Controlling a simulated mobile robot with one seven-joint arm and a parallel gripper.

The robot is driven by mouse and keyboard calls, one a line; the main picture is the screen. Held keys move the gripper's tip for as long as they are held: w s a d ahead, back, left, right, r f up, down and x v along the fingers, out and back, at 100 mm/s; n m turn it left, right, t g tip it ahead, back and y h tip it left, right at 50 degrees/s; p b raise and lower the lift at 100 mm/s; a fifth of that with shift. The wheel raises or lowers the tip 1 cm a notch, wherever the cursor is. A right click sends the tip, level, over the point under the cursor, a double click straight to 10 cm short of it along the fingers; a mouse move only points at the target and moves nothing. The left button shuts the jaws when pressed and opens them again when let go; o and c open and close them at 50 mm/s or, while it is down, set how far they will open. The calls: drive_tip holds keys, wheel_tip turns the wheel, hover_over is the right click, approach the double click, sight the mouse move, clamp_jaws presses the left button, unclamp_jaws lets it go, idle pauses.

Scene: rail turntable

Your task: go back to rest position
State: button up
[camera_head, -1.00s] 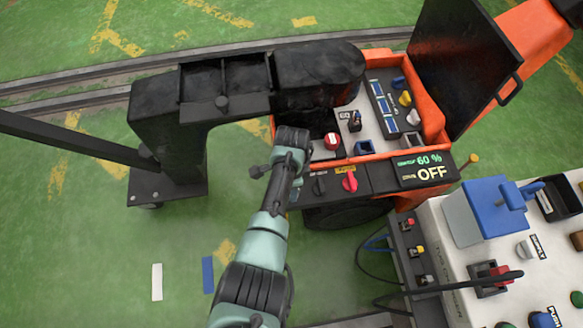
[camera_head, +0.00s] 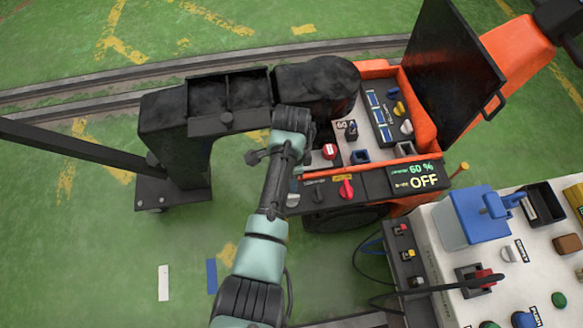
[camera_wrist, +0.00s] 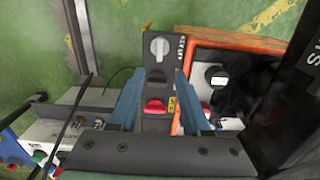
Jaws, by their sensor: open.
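My gripper (camera_wrist: 159,72) is open and empty in the wrist view, its two blue fingers well apart. Between and beyond the fingers is a dark panel strip with a grey knob (camera_wrist: 159,48) and a red knob (camera_wrist: 155,106). Whether the fingers touch the panel I cannot tell. In the head view my arm reaches up from the bottom, and its end is over the left front edge of the orange machine (camera_head: 437,152). The fingers are hidden there.
A black bent column (camera_head: 163,130) stands left of my arm, its top reaching over to the machine. The machine's black lid (camera_head: 455,65) stands open. A white control table (camera_head: 450,292) with a blue box (camera_head: 480,222) is at lower right. Green floor lies open at lower left.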

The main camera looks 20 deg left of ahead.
drive_tip(key=shift+r, duration=0.35)
idle(0.3)
